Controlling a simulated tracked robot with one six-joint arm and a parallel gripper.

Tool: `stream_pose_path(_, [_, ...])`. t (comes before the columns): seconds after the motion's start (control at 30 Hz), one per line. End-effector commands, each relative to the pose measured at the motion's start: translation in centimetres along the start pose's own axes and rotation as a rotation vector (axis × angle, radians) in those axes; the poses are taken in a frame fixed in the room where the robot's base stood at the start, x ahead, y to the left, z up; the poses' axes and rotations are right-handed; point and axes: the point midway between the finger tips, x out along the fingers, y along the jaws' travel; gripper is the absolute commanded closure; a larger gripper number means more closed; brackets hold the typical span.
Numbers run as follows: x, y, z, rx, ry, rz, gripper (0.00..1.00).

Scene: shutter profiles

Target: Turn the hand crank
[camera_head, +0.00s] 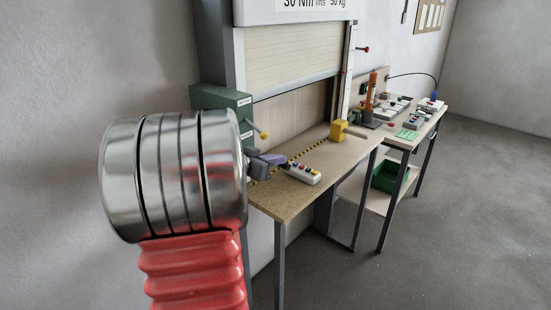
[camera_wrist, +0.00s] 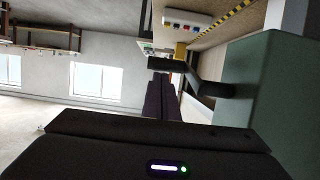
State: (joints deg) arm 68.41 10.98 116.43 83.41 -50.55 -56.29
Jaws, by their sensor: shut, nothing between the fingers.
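The hand crank (camera_wrist: 207,86) shows in the wrist view as a dark bent bar coming out of a green gearbox (camera_wrist: 275,85). Its grip runs across just beyond my fingertips. My gripper (camera_wrist: 162,80) is shut and empty, its dark fingers side by side close to the grip; I cannot tell whether they touch it. In the head view the green gearbox (camera_head: 222,105) is on the shutter frame, with a pale-knobbed lever (camera_head: 263,134) at its side. My gripper (camera_head: 272,159) shows just below that knob, partly hidden by my silver and red arm link.
A bench (camera_head: 285,200) extends right, carrying a white button box (camera_head: 301,173) and a yellow block (camera_head: 338,130). A roller shutter (camera_head: 285,60) stands behind it. A second bench (camera_head: 405,142) stands farther right, with a green crate (camera_head: 388,178) below. The grey floor at right is clear.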

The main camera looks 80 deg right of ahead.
Motion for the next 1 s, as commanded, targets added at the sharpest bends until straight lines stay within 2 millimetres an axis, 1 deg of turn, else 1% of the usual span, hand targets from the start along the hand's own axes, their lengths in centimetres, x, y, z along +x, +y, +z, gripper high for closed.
stream_pose_path(0.7, [0.1, 0.1, 0.1, 0.001, 0.001, 0.002, 1.0])
stream_pose_path(0.87, [-0.4, 0.1, -0.8, 0.003, 0.002, 0.0, 1.0])
stream_pose_path(1.0, [-1.4, 0.1, -2.4, 0.004, 0.003, -0.002, 1.0])
